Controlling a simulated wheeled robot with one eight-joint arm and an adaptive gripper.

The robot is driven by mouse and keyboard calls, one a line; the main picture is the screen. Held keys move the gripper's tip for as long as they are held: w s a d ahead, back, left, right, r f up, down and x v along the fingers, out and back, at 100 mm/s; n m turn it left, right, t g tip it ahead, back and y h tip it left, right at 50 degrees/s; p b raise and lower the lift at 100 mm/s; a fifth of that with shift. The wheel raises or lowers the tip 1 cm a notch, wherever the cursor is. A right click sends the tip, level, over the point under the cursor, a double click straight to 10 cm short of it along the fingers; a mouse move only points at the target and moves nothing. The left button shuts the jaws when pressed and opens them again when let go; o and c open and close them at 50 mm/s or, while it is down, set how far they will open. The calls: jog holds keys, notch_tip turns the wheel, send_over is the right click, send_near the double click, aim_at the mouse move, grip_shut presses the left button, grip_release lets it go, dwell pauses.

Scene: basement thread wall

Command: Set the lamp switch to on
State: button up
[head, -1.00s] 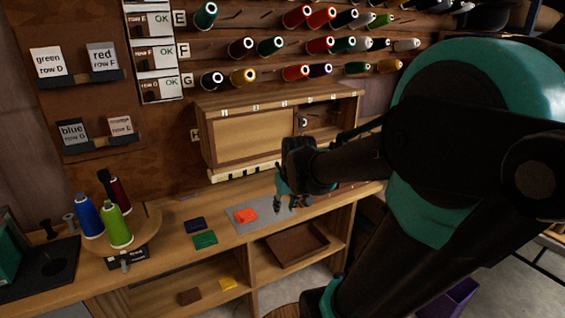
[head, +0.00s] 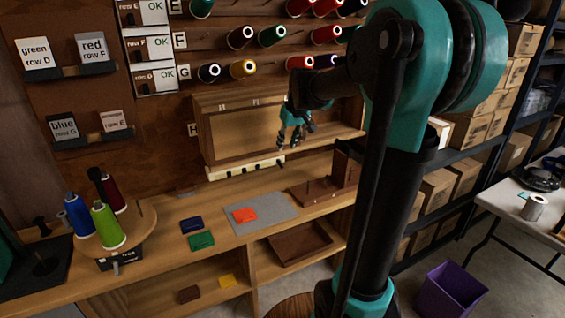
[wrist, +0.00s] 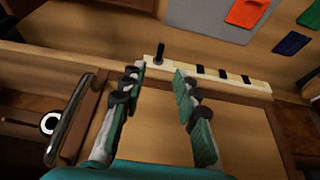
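I cannot make out a labelled lamp switch or a lamp in either view. A pale strip with several black marks (head: 245,168) runs below the wooden cabinet (head: 235,138). In the wrist view a small black lever (wrist: 160,52) stands at one end of that strip. A small grey lever (head: 116,267) sits on a black labelled block under the round spool stand; its function is unclear. My gripper (head: 289,143) is in the air in front of the cabinet's right part. In the wrist view its fingers (wrist: 159,78) are apart with nothing between them.
The bench holds a grey mat (head: 270,212) with an orange patch, blue and green patches beside it, and a brown wooden fixture (head: 325,185) at the right. Thread spools stand on the round stand (head: 143,222) at the left. Pegged spools line the wall above.

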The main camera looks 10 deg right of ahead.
aim_at(281, 165)
jog(key=x, duration=1)
jog(key=shift+f, duration=0.2)
jog(key=shift+c, duration=0.2)
grip_shut()
